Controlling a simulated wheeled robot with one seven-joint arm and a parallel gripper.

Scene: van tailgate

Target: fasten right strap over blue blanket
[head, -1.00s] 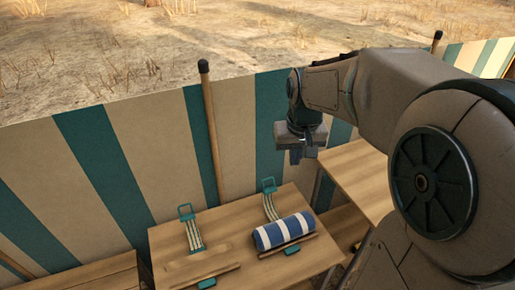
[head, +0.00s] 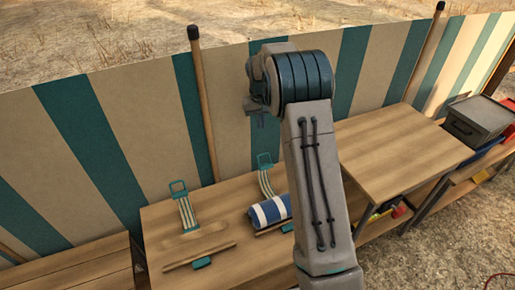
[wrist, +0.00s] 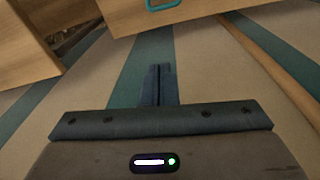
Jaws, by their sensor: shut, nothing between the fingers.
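The blue blanket (head: 268,212) is a roll with white bands, lying on the low wooden table behind a wooden slat. My arm hides its right end. The right strap (head: 267,184), pale striped webbing with a teal loop (head: 265,160), lies flat behind the blanket, not over it. A teal catch (head: 287,228) shows at the slat in front. My gripper (head: 258,120) is shut and empty, above and behind the table near the striped cloth wall. In the wrist view its fingers (wrist: 159,85) are together, and a teal loop (wrist: 166,3) shows at the top edge; I cannot tell which strap's.
A left strap (head: 188,214) lies on the table, with its slat and teal catch (head: 201,262) in front. A higher wooden table (head: 390,150) stands to the right, a grey box (head: 478,122) beyond it. A wooden pole (head: 203,105) stands at the wall.

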